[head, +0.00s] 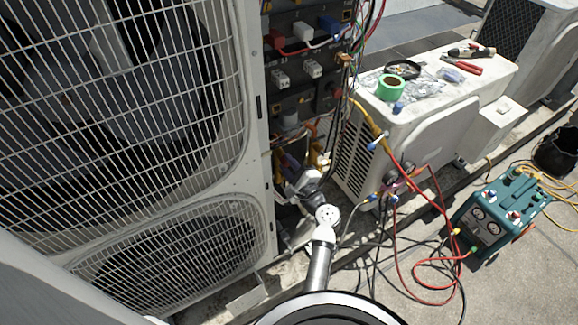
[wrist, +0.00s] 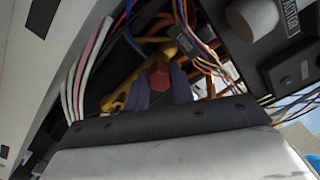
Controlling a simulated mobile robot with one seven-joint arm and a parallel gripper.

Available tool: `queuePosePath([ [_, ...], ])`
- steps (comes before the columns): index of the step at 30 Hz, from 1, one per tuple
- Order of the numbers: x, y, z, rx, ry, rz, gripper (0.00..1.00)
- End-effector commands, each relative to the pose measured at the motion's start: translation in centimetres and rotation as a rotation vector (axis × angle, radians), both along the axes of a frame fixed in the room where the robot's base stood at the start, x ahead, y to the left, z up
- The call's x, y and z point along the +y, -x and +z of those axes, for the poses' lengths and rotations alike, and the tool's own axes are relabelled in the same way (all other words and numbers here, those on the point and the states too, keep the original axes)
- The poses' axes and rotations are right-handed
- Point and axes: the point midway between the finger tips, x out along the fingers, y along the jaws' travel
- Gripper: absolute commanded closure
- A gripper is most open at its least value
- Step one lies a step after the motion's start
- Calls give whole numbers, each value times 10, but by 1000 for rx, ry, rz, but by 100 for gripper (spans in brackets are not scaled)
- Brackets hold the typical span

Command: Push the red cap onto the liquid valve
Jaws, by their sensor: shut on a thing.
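My gripper (wrist: 158,90) shows two dull purple fingers in the wrist view, closed on a small red hexagonal cap (wrist: 159,74). The cap sits at the fingertips, facing yellow and orange pipes and wires. In the head view my gripper (head: 303,181) is at the lower opening of the tall condenser, beside a yellow fitting (head: 319,157). The cap is hidden there. I cannot make out the liquid valve for certain in either view, nor whether the cap touches it.
The tall grilled condenser (head: 247,185) stands close on the left. Loose wires (wrist: 192,42) hang around my gripper. A smaller white unit (head: 440,105) carries green tape (head: 391,88) and tools. Hoses run to a teal machine (head: 497,215) on the floor at right.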

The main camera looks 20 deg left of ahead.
Motion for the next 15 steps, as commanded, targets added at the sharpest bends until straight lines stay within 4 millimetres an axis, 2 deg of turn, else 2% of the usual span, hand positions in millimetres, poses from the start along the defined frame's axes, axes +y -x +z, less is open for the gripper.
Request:
queuePosePath([
  [5, 1, -1, 0, -1, 0, -1, 100],
  [6, 1, -1, 0, -1, 0, -1, 72],
  [11, 1, -1, 1, -1, 0, -1, 51],
  [15, 1, -1, 1, -1, 1, 0, 50],
])
